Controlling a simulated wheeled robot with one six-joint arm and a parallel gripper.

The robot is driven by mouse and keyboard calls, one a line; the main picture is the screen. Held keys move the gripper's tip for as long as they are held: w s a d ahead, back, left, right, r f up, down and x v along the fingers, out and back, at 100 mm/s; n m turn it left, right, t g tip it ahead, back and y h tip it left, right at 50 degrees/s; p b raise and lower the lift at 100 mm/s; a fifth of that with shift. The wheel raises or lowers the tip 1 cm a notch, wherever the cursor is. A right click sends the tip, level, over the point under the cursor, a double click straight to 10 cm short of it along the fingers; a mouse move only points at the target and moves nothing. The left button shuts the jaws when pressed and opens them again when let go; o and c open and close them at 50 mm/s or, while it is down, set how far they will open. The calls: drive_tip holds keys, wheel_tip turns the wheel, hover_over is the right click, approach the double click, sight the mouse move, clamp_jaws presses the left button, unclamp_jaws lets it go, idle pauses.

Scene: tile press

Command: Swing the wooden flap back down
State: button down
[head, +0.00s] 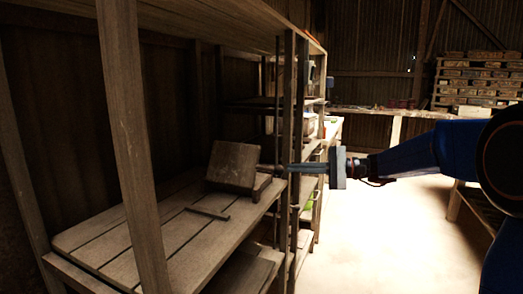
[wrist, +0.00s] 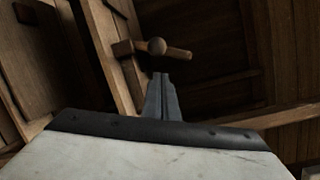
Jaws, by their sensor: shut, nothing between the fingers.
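The wooden flap (head: 234,164) of the tile press stands raised and leaning back over its low wooden base (head: 262,187) on the shelf. My gripper (head: 290,170) comes in from the right, pointing left, with its tips just right of the press in the picture. I cannot tell the depth gap. In the wrist view the narrow dark fingers (wrist: 161,82) are together and empty. Just beyond them is a wooden peg with a round knob (wrist: 157,46), fixed to a wooden piece; which part of the press it belongs to is unclear.
A loose wooden stick (head: 208,213) lies on the slatted shelf (head: 165,236) in front of the press. A post (head: 136,150) rises at the shelf's front left, and dark uprights (head: 287,105) stand near my gripper. The floor (head: 385,235) to the right is clear.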

drive_tip(key=w+r+y, duration=0.2)
drive_tip(key=w, duration=0.4)
drive_tip(key=shift+m+t, duration=0.3)
drive_tip(key=shift+m, duration=0.1)
drive_tip(key=a, duration=0.6)
drive_tip(key=w+a, duration=0.1)
drive_tip(key=a, duration=0.3)
drive_tip(key=shift+w+r, duration=0.1)
drive_tip(key=shift+r, duration=0.2)
drive_tip(key=s, duration=0.1)
drive_tip(key=s+r, duration=0.1)
drive_tip(key=s+a+r, duration=0.1)
drive_tip(key=shift+s, duration=0.15)
drive_tip(key=shift+s, duration=0.1)
